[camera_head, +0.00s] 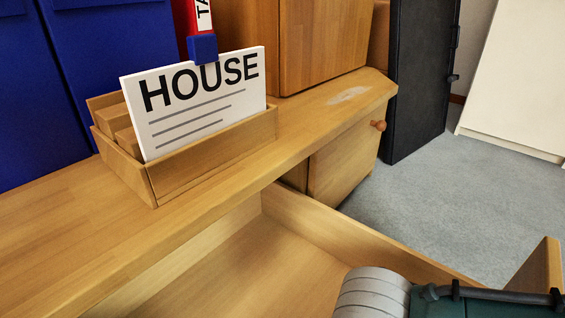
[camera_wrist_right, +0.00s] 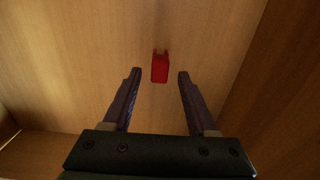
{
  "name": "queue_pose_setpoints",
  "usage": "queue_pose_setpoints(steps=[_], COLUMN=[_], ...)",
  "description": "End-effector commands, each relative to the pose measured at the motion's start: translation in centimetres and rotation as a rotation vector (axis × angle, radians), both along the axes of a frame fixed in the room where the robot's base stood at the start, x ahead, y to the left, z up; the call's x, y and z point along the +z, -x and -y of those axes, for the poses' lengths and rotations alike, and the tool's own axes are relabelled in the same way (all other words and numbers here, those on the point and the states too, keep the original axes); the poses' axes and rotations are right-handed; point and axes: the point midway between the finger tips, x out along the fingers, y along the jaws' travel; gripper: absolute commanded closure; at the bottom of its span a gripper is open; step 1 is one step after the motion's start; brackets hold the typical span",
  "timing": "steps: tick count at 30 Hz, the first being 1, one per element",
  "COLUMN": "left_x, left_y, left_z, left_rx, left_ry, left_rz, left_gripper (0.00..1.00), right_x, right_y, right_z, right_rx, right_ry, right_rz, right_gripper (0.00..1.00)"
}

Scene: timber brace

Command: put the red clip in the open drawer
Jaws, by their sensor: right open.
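The open drawer (camera_head: 240,265) is pulled out below the desk top, and its inside looks empty where I see it in the head view. The red clip (camera_wrist_right: 160,68) shows in the right wrist view against a wooden surface with wooden walls around it, apparently the drawer floor. My right gripper (camera_wrist_right: 160,76) is open, with one finger on each side of the clip in the picture. The clip seems free, just beyond the fingertips; the exact gap is hard to tell. The head view shows only part of my right arm, over the drawer. My left gripper is not in view.
A wooden letter holder (camera_head: 210,165) with a white HOUSE card (camera_head: 195,100) stands on the desk top (camera_head: 60,240). Blue binders (camera_head: 110,45) and a wooden cabinet (camera_head: 325,45) are behind. A closed drawer front (camera_head: 345,160) is beyond; carpet (camera_head: 450,200) is clear at right.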

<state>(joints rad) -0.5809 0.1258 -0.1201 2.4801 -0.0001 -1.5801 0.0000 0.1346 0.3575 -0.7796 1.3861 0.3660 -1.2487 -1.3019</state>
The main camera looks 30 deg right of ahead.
Motion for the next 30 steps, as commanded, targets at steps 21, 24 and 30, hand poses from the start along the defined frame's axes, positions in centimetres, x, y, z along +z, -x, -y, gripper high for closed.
queue_pose_setpoints(steps=[21,24,30], left_x=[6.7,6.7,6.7], left_y=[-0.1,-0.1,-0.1], left_z=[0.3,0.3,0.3], left_rx=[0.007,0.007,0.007], left_ry=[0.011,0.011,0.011], left_rz=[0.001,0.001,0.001], left_gripper=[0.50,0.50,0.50], right_x=[12.4,15.8,20.9], right_y=[1.5,2.0,3.6], right_z=[-4.7,-4.2,1.0], right_rx=[-0.491,-0.884,-1.551], right_ry=[-0.172,-0.243,-0.288], right_rz=[0.051,0.080,0.160], right_gripper=[0.42,0.42,0.42])
